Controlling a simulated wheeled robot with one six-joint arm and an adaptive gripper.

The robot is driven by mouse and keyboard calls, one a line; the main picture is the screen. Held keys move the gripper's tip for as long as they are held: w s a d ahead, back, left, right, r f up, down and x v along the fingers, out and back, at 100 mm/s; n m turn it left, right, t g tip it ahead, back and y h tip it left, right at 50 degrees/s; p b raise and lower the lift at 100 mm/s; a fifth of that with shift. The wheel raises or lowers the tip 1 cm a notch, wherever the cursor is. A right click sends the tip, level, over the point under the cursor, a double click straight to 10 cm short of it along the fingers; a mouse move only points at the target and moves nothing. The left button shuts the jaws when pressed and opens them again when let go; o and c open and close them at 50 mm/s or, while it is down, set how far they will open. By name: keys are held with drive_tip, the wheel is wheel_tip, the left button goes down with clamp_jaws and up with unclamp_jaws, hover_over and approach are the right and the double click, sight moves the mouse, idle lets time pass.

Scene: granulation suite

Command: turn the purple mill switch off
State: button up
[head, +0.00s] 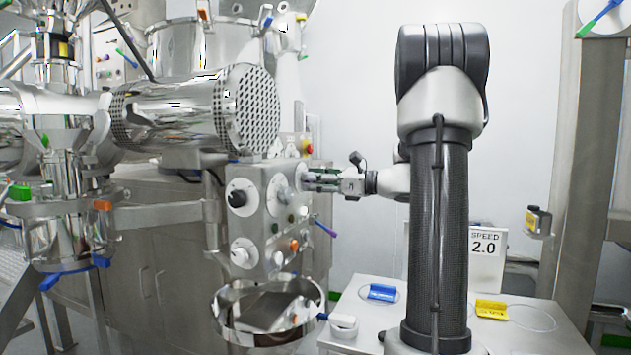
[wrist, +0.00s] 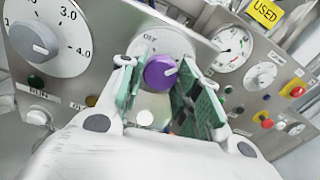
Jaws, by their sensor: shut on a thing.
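The purple mill switch (wrist: 160,71) is a round knob on a pale dial plate, in the middle of the wrist view. A small label, apparently "OFF", is on the plate above it. A pale mark shows on the right of the knob's face. My gripper (wrist: 157,78) has its green-padded fingers on both sides of the knob and is shut on it. In the head view my gripper (head: 322,180) reaches from the right to the steel control panel (head: 265,213). The purple switch cannot be made out there.
A large numbered dial (wrist: 47,38) is left of the switch; a gauge (wrist: 233,45) and coloured buttons are on the right. Below the panel hangs a steel bowl (head: 225,300). A side table (head: 350,300) bears a blue piece (head: 382,292) and a yellow piece (head: 491,309).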

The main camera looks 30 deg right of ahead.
drive_tip(key=shift+d+n, duration=0.1)
drive_tip(key=shift+n, duration=8.1)
drive_tip(key=o, duration=1)
drive_tip(key=shift+o, duration=0.2)
drive_tip(key=shift+r, duration=0.1)
drive_tip(key=v, duration=1.2)
